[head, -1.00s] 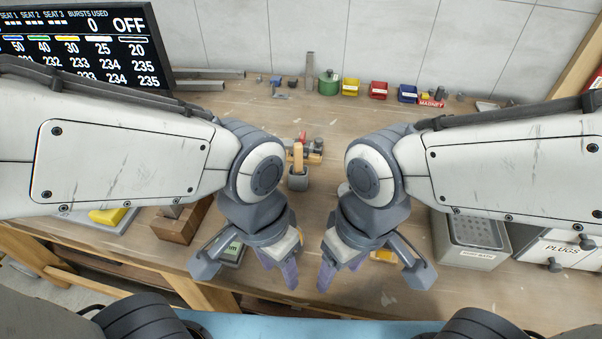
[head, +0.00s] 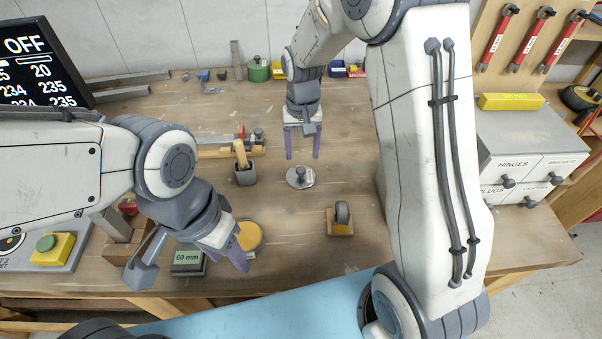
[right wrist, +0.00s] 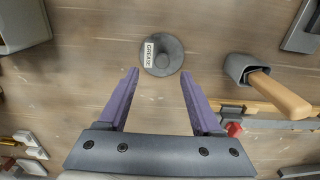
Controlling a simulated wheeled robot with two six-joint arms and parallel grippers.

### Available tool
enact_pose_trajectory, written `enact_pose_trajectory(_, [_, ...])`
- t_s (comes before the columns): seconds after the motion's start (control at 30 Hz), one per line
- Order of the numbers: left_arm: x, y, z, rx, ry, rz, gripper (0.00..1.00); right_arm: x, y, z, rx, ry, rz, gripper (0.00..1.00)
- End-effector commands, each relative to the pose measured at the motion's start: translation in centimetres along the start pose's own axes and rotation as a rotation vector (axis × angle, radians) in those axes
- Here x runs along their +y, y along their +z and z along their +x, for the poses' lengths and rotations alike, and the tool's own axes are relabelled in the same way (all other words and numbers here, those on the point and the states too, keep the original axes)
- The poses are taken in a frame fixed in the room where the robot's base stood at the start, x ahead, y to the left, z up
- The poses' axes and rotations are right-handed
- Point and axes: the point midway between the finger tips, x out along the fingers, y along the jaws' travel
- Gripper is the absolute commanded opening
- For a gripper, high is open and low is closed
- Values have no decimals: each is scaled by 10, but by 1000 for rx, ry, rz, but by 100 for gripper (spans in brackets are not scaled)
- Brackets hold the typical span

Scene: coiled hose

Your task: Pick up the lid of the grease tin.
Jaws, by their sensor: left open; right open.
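The grease tin's lid (head: 300,177) is a round grey disc with a knob and a white label, lying on the bench. In the right wrist view the lid (right wrist: 161,62) shows the label GREASE, just beyond and between the fingertips. My right gripper (head: 302,153) is open and empty, its purple fingers pointing down just behind the lid, apart from it. A round tin with yellow content (head: 249,236) stands near the front edge, partly behind my left gripper; no label shows on it. My left gripper (head: 232,258) is open over the front of the bench.
A grey cup (head: 245,176) with a wooden handle stands left of the lid. An orange block with a wheel (head: 340,222) lies front right of it. A 60 mm box (head: 188,260) sits at the front edge. Bare wood surrounds the lid.

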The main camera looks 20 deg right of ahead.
Motion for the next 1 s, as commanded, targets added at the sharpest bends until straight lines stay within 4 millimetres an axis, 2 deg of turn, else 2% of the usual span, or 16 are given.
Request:
enact_pose_trajectory(0.23, [0, 0, -5, 0, 0, 0, 50, -1, 0, 20, -3, 1, -1, 66])
enact_pose_trajectory(0.5, [1, -1, -11, 0, 0, 0, 50, -3, -1, 58, -2, 0, -1, 66])
enact_pose_trajectory(0.77, [1, -1, -11, 0, 0, 0, 50, -3, -2, 62, 2, -1, -1, 66])
enact_pose_trajectory(0.8, [1, -1, -11, 0, 0, 0, 50, -3, -2, 62, 2, -1, -2, 63])
enact_pose_trajectory(0.97, [1, -1, -11, 0, 0, 0, 50, -3, -2, 61, 1, -1, -2, 2])
enact_pose_trajectory(1.0, [1, -1, -11, 0, 0, 0, 50, -3, -2, 61, 1, -1, -2, 0])
